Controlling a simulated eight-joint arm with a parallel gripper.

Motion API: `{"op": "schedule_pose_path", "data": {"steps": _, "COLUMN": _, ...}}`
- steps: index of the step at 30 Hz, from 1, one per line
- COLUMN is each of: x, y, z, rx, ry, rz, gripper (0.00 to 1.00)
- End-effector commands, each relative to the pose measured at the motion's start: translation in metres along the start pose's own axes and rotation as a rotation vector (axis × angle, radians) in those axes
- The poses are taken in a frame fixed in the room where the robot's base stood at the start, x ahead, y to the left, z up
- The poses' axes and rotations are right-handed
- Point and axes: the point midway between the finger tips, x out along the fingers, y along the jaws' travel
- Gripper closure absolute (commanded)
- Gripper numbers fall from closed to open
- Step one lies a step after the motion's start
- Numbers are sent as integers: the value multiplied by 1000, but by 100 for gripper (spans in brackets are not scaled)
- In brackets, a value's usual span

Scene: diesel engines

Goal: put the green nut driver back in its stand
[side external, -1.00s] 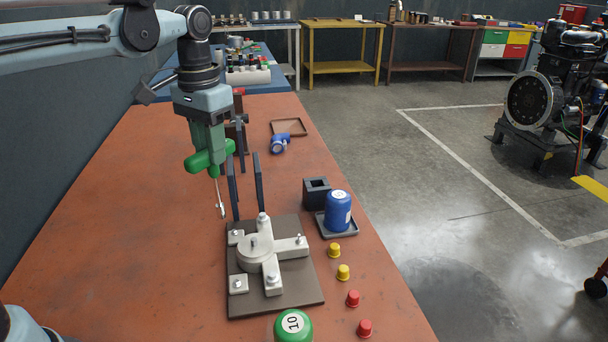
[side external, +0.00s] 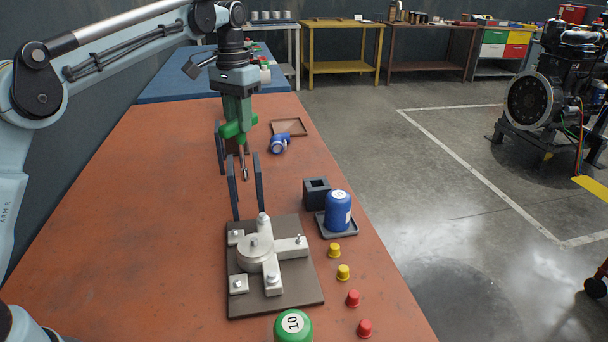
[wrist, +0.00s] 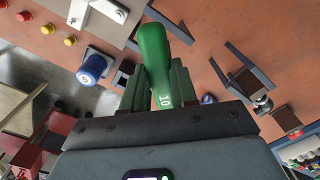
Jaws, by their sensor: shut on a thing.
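The green nut driver (side external: 236,129) is held in my gripper (side external: 238,112), its metal shaft hanging down, slightly tilted. In the wrist view the green handle (wrist: 154,60), marked 10, lies between the jaws (wrist: 158,85). The driver is clear of the bench; its tip shows near the tops of two dark upright plates (side external: 258,182), and I cannot tell the depth between them. A dark square block with a square opening (side external: 316,193), possibly the stand, is to the right, beside a blue container (side external: 338,210). The opening looks empty.
A brown plate with a pale metal fixture (side external: 257,248) lies in front of the uprights. Yellow and red caps (side external: 343,272) line the right edge. A green rounded item labelled 10 (side external: 293,326) is at the bottom. A blue item (side external: 280,143) lies behind. The left bench surface is clear.

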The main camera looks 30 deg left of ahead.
Motion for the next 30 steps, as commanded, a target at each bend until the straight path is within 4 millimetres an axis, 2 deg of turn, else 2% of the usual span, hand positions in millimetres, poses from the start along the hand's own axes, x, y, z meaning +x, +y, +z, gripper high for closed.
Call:
{"op": "schedule_pose_path", "data": {"steps": 4, "x": 19, "y": 0, "z": 1, "rx": 0, "ry": 0, "rz": 0, "gripper": 100}}
{"op": "schedule_pose_path", "data": {"steps": 11, "x": 36, "y": 0, "z": 1, "rx": 0, "ry": 0, "rz": 0, "gripper": 100}}
{"op": "schedule_pose_path", "data": {"steps": 18, "x": 63, "y": 0, "z": 1, "rx": 0, "ry": 0, "rz": 0, "gripper": 100}}
{"op": "schedule_pose_path", "data": {"steps": 30, "x": 68, "y": 0, "z": 1, "rx": 0, "ry": 0, "rz": 0, "gripper": 100}}
